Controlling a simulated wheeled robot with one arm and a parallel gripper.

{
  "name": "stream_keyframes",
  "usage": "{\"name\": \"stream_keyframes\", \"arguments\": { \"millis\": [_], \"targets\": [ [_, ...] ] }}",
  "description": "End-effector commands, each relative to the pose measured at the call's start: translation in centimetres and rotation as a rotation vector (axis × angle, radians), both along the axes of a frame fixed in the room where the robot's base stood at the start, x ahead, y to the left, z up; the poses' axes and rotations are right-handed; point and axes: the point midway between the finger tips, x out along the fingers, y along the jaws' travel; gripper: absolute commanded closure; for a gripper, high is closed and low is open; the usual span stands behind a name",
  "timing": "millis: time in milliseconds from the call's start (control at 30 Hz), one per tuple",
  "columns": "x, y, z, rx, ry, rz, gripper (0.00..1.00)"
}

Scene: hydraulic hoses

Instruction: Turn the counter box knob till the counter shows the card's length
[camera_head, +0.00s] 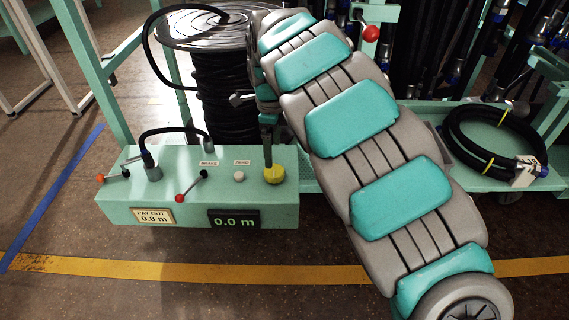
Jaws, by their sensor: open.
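The counter box (122,211) is a pale green box in the middle left. Its dark counter display (234,221) on the front reads 0.0 m. The card (154,217) to the left of it reads PAY OUT 0.8 m. The yellow knob (274,174) sits on the right end of the box top. My gripper (268,158) points down right above the knob, its fingertips at or close to the knob's top. I cannot tell whether they touch it. My arm covers much of the right of the view.
A red-ended brake lever (191,187) and a white zero button (239,176) stand left of the knob. Another lever (113,174) is at the box's left end. A reel of black hose (222,95) stands behind. A coiled hose (492,140) lies on the right shelf.

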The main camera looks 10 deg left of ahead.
Motion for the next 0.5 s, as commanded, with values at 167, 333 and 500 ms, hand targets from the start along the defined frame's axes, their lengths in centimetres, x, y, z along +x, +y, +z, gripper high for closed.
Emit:
{"name": "stream_keyframes", "arguments": {
  "millis": [167, 333, 500],
  "targets": [
    [0.0, 0.0, -1.2, 0.000, 0.000, -0.001, 0.00],
    [-0.1, 0.0, -3.6, -0.002, 0.002, -0.001, 0.00],
    [-0.1, -0.1, -6.3, -0.003, 0.005, -0.001, 0.00]
  ]
}}
